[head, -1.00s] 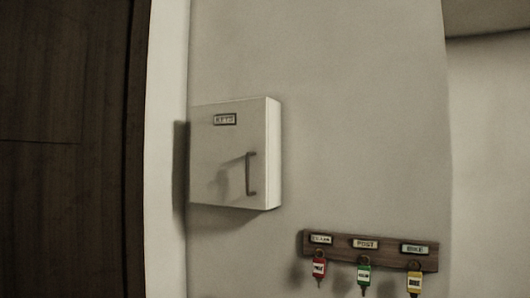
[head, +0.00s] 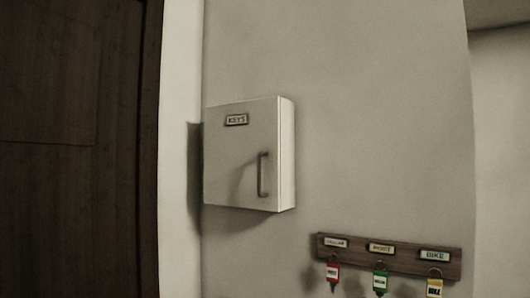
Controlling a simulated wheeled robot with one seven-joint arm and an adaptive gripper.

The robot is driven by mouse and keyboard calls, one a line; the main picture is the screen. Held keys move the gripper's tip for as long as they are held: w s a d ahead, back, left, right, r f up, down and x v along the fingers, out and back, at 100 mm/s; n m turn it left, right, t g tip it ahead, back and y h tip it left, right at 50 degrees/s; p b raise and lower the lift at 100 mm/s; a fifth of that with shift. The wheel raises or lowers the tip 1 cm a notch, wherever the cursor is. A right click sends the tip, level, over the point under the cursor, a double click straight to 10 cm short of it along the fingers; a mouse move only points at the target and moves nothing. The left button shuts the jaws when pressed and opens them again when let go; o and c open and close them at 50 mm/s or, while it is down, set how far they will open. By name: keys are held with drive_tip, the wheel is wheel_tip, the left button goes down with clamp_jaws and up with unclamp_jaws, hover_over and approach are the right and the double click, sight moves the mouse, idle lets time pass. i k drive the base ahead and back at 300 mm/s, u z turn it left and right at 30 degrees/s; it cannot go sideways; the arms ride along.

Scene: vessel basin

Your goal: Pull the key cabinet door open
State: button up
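The key cabinet (head: 287,155) is a pale box fixed to the wall, left of the picture's middle in the head view. Its door (head: 225,165) faces me and looks shut. A small framed label reading KEYS (head: 236,120) is near the top of the door. A dark upright bar handle (head: 263,175) is on the right side of the door. My gripper is not in view.
A dark wooden door or panel (head: 75,150) stands at the left. The wall right of the cabinet is bare.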

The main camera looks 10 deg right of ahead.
sight(242, 138)
drive_tip(key=u, duration=1.4)
drive_tip(key=k, duration=0.4)
drive_tip(key=z, duration=0.9)
